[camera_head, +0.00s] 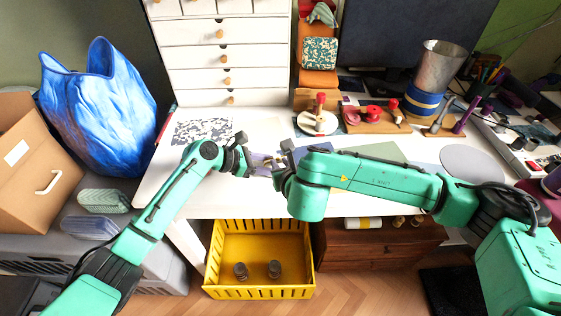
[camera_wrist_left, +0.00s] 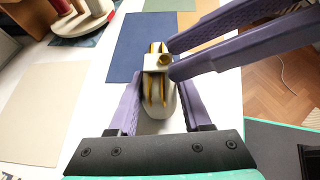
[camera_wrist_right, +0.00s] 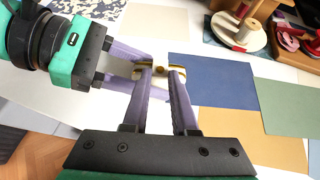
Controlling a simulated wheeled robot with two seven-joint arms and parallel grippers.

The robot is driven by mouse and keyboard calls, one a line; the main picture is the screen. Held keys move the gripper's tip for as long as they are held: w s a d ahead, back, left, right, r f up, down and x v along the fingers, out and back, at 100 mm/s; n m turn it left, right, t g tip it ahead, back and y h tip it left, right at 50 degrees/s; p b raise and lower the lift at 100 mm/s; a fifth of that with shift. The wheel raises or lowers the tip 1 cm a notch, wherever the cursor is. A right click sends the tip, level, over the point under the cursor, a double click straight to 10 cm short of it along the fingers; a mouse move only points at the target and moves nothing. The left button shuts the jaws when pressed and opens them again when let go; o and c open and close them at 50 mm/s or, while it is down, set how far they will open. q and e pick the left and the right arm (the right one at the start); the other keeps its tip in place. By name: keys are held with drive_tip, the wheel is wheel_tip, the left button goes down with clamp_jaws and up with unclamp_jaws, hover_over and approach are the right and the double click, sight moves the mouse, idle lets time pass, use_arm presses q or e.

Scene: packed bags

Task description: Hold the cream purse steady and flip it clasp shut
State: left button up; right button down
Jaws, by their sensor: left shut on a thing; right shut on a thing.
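The cream purse (camera_wrist_left: 157,112) stands between my left gripper's purple fingers (camera_wrist_left: 158,100), which are shut on its sides. Its gold-edged frame runs along the top, with a pale clasp piece (camera_wrist_left: 157,62) at the near end of the frame. In the right wrist view the gold frame (camera_wrist_right: 158,68) crosses between the right fingertips (camera_wrist_right: 161,73). In the head view both grippers meet over the white table, and the purse is mostly hidden. I cannot tell whether the clasp is closed.
The white table (camera_head: 225,207) carries flat coloured sheets around the purse. Spool stands (camera_head: 318,122) and a metal cup (camera_head: 440,65) stand farther back. A yellow crate (camera_head: 259,292) is below the front edge. A blue bag (camera_head: 100,115) and cardboard box (camera_head: 30,160) are at left.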

drive_tip(key=c, duration=0.7)
unclamp_jaws()
drive_tip(key=v, duration=1.2)
drive_tip(key=shift+d, duration=0.1)
use_arm(q)
drive_tip(key=o, duration=1.1)
drive_tip(key=shift+c, duration=0.2)
drive_tip(key=shift+a, duration=0.1)
